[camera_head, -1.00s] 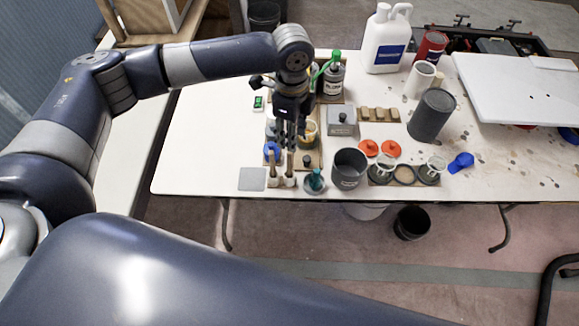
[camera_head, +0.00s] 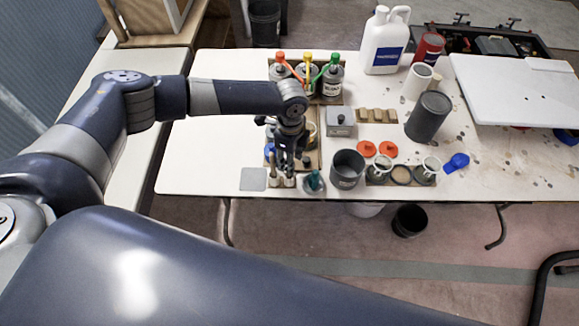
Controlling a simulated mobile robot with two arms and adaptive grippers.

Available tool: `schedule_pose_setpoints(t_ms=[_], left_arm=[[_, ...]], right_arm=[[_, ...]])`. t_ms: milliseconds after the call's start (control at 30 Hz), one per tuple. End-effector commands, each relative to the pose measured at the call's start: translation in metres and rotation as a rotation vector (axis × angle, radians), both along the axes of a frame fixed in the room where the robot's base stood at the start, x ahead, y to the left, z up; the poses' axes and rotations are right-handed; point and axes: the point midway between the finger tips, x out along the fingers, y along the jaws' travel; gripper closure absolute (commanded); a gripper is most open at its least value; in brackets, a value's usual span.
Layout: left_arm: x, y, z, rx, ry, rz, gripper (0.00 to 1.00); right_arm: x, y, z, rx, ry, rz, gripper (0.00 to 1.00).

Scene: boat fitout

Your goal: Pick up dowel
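Two thin tan dowels stand upright at the front edge of the table: the left dowel (camera_head: 273,174) is clear to see, and the right dowel (camera_head: 290,181) is largely covered by my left gripper (camera_head: 289,172). The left gripper points down, with its dark fingers slightly apart around or just in front of the right dowel. I cannot tell whether they touch it. My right gripper is not in view.
A grey square plate (camera_head: 253,179) lies left of the dowels. A teal-topped item (camera_head: 314,182) and a dark cup (camera_head: 347,169) stand close on the right. Capped bottles (camera_head: 331,82), a grey box (camera_head: 341,122) and a white jug (camera_head: 385,42) stand farther back. The table's left part is clear.

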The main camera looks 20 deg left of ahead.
Motion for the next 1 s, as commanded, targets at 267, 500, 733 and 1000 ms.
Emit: schedule_pose_setpoints(t_ms=[267,500,733,1000], left_arm=[[0.0,0.0,0.0,0.0,0.0,0.0,1.0],[0.0,0.0,0.0,0.0,0.0,0.0,1.0],[0.001,0.0,0.009,-0.002,-0.002,0.0,1.0],[0.001,0.0,0.06,-0.002,-0.004,-0.001,1.0]], right_arm=[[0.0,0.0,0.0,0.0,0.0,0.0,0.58],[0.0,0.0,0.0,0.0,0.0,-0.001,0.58],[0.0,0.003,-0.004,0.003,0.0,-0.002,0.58],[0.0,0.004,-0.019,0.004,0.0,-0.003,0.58]])
